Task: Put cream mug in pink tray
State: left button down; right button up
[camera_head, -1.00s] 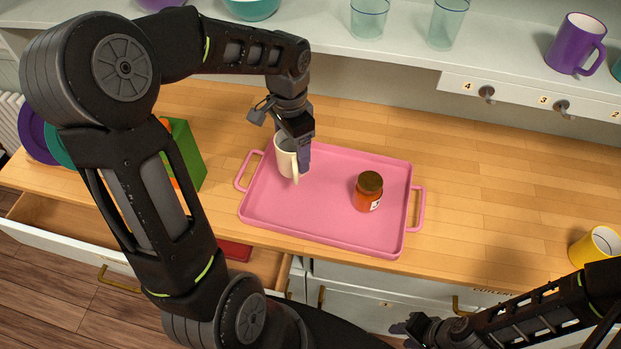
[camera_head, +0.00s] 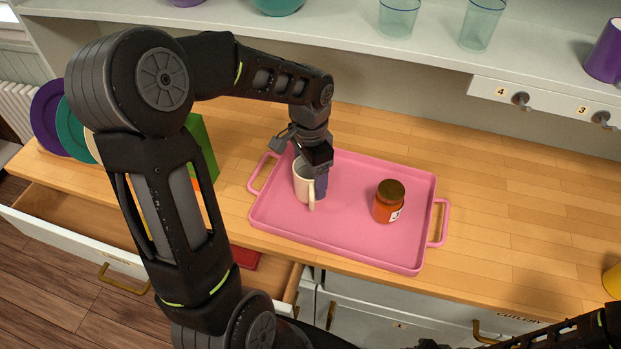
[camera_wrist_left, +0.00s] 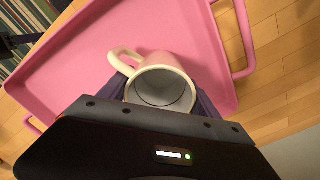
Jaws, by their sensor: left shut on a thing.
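The cream mug (camera_head: 301,184) is upright over the left part of the pink tray (camera_head: 345,225), with its handle towards the front. I cannot tell whether its base touches the tray. My left gripper (camera_head: 317,178) comes down from above and is shut on the mug. In the left wrist view the mug (camera_wrist_left: 163,88) sits between the fingers, its open rim facing the camera and its handle to the upper left, with the tray (camera_wrist_left: 75,70) around it. Only a small part of my right gripper (camera_head: 432,344) shows at the bottom edge.
A brown-lidded jar (camera_head: 388,202) stands in the tray, right of the mug. A green box (camera_head: 203,148) and upright plates (camera_head: 50,115) are to the left. An open drawer (camera_head: 80,215) lies below.

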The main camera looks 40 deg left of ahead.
pick_arm(q)
jog(key=shift+r, duration=0.15)
jog(key=shift+c, duration=0.7)
grip_release()
jog(key=shift+f, duration=0.2)
notch_tip(320, 180, up, 12)
jog(key=p, duration=0.6)
jog(key=shift+r, duration=0.2)
